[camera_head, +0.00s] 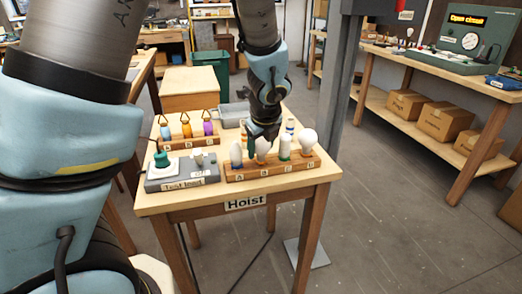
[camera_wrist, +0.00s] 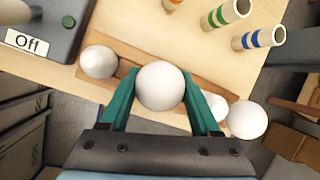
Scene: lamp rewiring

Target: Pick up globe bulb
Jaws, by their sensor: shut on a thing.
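A row of white bulbs stands in a wooden rack (camera_head: 270,172) on the Hoist table. My gripper (camera_wrist: 160,95), with green fingers, is shut on a round white bulb (camera_wrist: 160,86), the second from the left, also in the head view (camera_head: 263,147). I cannot tell whether its base is still in the rack. A narrower white bulb (camera_head: 236,153) is to its left. Another bulb (camera_wrist: 215,106) is partly hidden behind my right finger. A large round bulb (camera_head: 308,140) stands at the right end, and also shows in the wrist view (camera_wrist: 246,119).
A grey block (camera_head: 180,177) with a switch and an Off label is left of the rack. Colour-banded tubes (camera_wrist: 228,12) stand behind the rack. Colourful lamps (camera_head: 186,128) sit in a holder at the back left. A grey post (camera_head: 346,75) rises behind the table.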

